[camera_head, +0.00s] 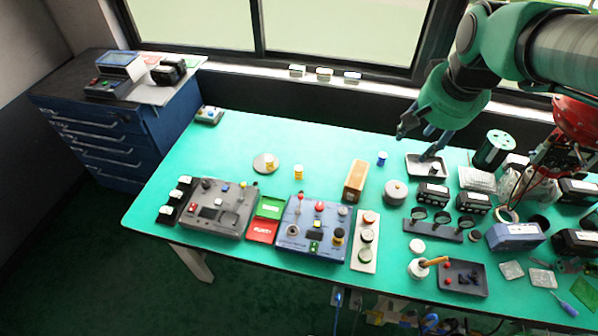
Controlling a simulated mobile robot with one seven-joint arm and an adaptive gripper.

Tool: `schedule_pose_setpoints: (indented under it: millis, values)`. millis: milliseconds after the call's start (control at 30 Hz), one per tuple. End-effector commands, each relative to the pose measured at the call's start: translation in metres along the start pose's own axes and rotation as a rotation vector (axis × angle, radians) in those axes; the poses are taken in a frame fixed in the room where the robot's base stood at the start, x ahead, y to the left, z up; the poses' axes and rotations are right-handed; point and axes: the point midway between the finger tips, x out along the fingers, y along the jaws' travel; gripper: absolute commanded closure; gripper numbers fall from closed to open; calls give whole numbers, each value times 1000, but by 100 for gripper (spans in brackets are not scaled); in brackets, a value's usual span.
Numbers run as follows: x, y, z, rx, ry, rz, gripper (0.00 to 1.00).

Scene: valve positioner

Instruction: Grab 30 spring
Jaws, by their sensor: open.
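My gripper (416,136) hangs at the upper right, open, with its fingers pointing down near a small grey tray (412,170). A dark shape at this tray lies close to the fingers; I cannot tell whether it is part of my gripper. No spring labelled 30 can be made out. A small blue coil-like piece (382,158) stands on the table left of my gripper. A similar yellow piece (298,172) stands farther left. Both are too small to identify as springs, and neither is between the fingers.
A brown block (356,181) and a grey round weight (396,192) stand in front of my gripper. Control boxes (314,228) line the front left. The green table (235,143) is clear at back left.

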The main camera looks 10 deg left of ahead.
Motion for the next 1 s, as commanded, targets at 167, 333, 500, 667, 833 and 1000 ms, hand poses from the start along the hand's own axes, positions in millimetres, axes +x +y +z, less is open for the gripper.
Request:
schedule_pose_setpoints:
  millis: [167,333,500,667,833,1000]
  values:
    - [24,-25,-30,16,-33,-1,51]
    - [49,-50,-55,33,-62,1,51]
    - [78,-75,-77,51,-91,4,51]
    - [109,-101,-94,66,-118,9,51]
    - [144,-128,-109,83,-145,16,51]
    - [182,-157,-120,100,-172,25,51]
